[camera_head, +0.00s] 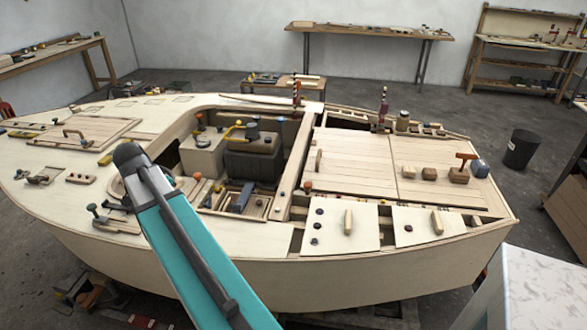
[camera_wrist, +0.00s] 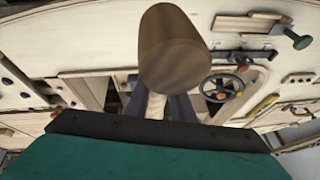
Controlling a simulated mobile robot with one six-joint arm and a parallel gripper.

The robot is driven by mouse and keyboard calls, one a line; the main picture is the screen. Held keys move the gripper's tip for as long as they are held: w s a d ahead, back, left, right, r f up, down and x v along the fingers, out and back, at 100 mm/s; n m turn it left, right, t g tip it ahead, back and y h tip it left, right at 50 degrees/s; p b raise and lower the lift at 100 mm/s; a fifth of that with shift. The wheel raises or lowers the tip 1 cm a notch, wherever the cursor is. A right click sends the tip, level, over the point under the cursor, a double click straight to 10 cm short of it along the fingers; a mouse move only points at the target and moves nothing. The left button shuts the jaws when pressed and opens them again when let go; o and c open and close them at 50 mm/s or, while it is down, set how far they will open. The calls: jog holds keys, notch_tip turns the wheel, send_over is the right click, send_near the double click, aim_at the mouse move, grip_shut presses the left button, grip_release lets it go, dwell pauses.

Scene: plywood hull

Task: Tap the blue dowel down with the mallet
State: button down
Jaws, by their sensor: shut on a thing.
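In the wrist view a mallet with a brown, rounded head (camera_wrist: 175,48) stands out in front of my gripper (camera_wrist: 163,108). The dark fingers are shut on its pale handle, just below the head. The head covers part of the hull behind it. In the head view my teal arm crosses the hull's near left side, and neither my gripper nor the mallet shows. I cannot surely pick out the blue dowel. A small slanted blue piece (camera_head: 243,197) stands in the cockpit, and a blue-grey knob (camera_head: 480,168) sits on the right deck.
The plywood hull (camera_head: 370,275) carries hatches, blocks and pegs. A steering wheel (camera_wrist: 222,87) and a green-headed peg (camera_wrist: 299,39) show in the wrist view. A pale marble-like surface (camera_head: 545,290) is at the lower right.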

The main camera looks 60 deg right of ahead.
jog(key=s+d+m+g+p, duration=0.25)
jog(key=s+d+m, duration=0.35)
jog(key=d, duration=0.3)
jog(key=s+d+m+g+p, duration=0.25)
jog(key=s+d+m, duration=0.3)
jog(key=d, duration=0.35)
jog(key=s+d+m+g+y+p, duration=0.3)
jog(key=s+d+m, duration=0.9)
jog(key=s, duration=0.6)
jog(key=shift+d+f+y, duration=0.25)
jog(key=shift+d+y, duration=0.45)
jog(key=shift+d, duration=0.4)
jog(key=shift+f, duration=0.1)
jog(key=shift+f+b, duration=0.6)
jog(key=shift+f, duration=2.1)
jog(key=shift+r, duration=0.1)
jog(key=shift+b, duration=0.3)
